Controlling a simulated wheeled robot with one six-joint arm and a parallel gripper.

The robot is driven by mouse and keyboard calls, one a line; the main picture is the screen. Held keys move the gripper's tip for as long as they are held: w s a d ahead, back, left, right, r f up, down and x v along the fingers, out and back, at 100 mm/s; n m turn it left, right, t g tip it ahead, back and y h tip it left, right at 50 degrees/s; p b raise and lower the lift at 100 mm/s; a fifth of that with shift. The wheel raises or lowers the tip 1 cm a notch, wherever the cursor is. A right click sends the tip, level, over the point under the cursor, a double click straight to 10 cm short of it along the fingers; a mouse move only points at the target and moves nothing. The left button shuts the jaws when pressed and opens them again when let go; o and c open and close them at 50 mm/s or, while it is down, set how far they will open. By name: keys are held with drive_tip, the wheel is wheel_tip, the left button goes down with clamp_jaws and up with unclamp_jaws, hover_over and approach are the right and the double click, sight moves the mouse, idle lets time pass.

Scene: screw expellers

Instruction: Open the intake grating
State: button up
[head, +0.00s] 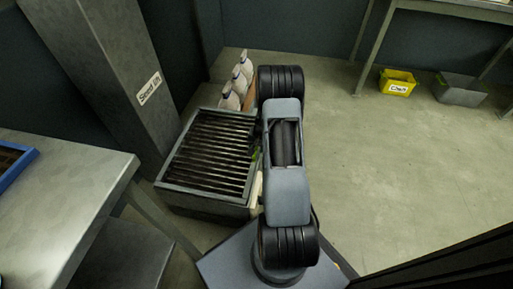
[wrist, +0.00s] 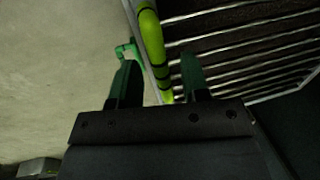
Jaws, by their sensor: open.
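The intake grating (head: 205,150) is a set of dark parallel bars in a grey frame. It lies flat over a grey box beside the column, left of my arm. Its bars also show at the upper right of the wrist view (wrist: 245,55). A yellow-green bar (wrist: 150,40), apparently a handle, runs along the grating's edge. My gripper (wrist: 160,64) is open, with dark green fingers. In the wrist view the bar's lower end shows between the fingers; I cannot tell whether they touch it. My arm hides most of the gripper in the head view.
A grey column labelled "Seed lift" (head: 115,75) stands left of the box. White bottles (head: 236,82) stand behind it. A metal table (head: 60,200) is at left. A yellow bin (head: 397,82) and a grey bin (head: 460,90) sit at back right. The floor at right is clear.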

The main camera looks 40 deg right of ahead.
drive_tip(key=shift+c, duration=0.3)
clamp_jaws()
idle(0.3)
